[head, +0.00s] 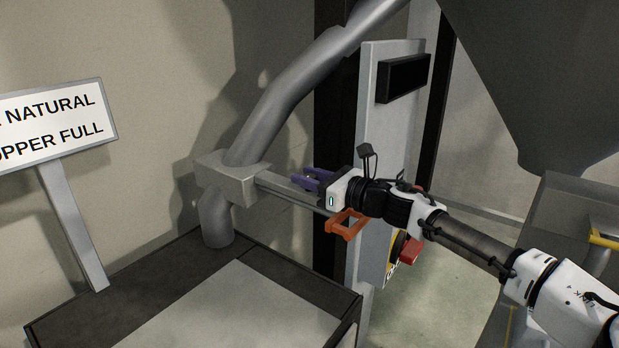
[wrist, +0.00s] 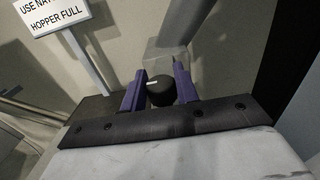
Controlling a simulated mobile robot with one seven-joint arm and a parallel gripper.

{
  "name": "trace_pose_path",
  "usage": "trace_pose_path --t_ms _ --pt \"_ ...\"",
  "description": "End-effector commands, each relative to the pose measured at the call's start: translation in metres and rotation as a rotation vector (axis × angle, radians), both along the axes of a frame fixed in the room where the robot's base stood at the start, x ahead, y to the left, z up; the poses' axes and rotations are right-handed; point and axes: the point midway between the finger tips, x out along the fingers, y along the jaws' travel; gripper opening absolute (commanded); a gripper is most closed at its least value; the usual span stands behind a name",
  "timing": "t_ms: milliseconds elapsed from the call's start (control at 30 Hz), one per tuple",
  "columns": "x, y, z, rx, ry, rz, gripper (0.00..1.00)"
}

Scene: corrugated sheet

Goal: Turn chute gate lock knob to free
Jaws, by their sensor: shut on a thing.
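The black round lock knob (wrist: 161,93), with a short white mark on its upper face, sits between my gripper's purple fingers in the wrist view. My gripper (wrist: 160,78) is shut on it, one finger on each side. In the head view my gripper (head: 310,180) reaches left to the grey gate housing (head: 228,180) on the chute pipe and its flat slide arm (head: 290,190). The knob is hidden there behind the fingers. I cannot read any lock or free label, nor tell what position the white mark stands for.
The sloping grey pipe (head: 292,92) rises above the gate. An orange handle (head: 346,226) hangs just below my wrist. A tall grey panel (head: 380,120) with a black box stands behind my arm. A hopper-full sign (head: 55,120) stands at left, beside a dark-rimmed bin (head: 170,270).

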Motion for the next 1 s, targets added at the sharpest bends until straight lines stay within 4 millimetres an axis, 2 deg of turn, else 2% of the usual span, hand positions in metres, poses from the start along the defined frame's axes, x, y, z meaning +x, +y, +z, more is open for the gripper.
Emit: trace_pose_path --t_ms 33,67,200,567,767,1000 --pt "0.000 0.000 0.001 0.002 -0.001 -0.002 0.07" --pt "0.000 0.000 0.001 0.002 -0.001 -0.002 0.31" --pt "0.000 0.000 0.001 0.002 -0.001 -0.002 0.50" --pt "-0.002 -0.004 0.000 0.001 -0.002 -0.002 0.51" --pt "-0.019 -0.030 -0.004 0.000 -0.004 -0.006 0.51" --pt "-0.052 -0.076 -0.004 0.001 -0.003 -0.006 0.51"
